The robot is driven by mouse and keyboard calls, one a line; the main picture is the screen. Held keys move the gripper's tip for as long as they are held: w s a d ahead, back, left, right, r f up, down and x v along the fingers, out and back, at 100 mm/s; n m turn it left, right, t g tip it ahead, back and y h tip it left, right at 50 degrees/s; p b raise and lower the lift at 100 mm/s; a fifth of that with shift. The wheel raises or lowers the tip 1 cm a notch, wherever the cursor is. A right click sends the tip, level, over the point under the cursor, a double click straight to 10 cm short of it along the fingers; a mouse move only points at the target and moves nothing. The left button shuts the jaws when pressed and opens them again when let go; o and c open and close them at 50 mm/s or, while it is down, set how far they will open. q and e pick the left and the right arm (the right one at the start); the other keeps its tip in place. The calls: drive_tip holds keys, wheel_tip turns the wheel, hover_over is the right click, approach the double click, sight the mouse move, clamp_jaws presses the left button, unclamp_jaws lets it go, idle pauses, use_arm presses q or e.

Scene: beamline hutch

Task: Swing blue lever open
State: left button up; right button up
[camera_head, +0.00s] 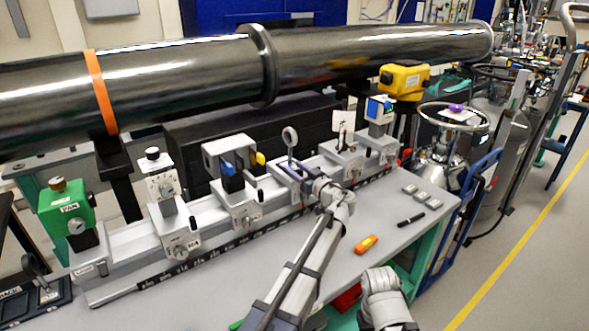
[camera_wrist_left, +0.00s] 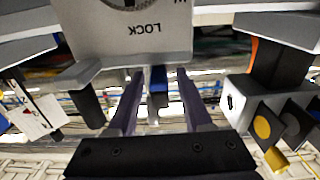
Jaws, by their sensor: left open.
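My left gripper (camera_head: 292,172) reaches the rail carriage below the upright ring. In the left wrist view its two purple fingers (camera_wrist_left: 155,105) are apart. A short dark blue piece (camera_wrist_left: 158,80), which looks like a lever, shows between them under the grey block marked LOCK (camera_wrist_left: 140,35); I cannot tell whether the fingers touch it. The gripper hides this spot in the head view.
A long black tube (camera_head: 180,80) runs above and behind the rail. A ring mount (camera_head: 290,138) stands close to my left gripper. An orange tool (camera_head: 366,244), a black marker (camera_head: 411,219) and small grey blocks (camera_head: 422,197) lie on the table at the right.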

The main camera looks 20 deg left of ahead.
use_arm(q)
drive_tip(key=shift+w+a, duration=0.15)
drive_tip(key=shift+a, duration=0.1)
clamp_jaws()
idle(0.3)
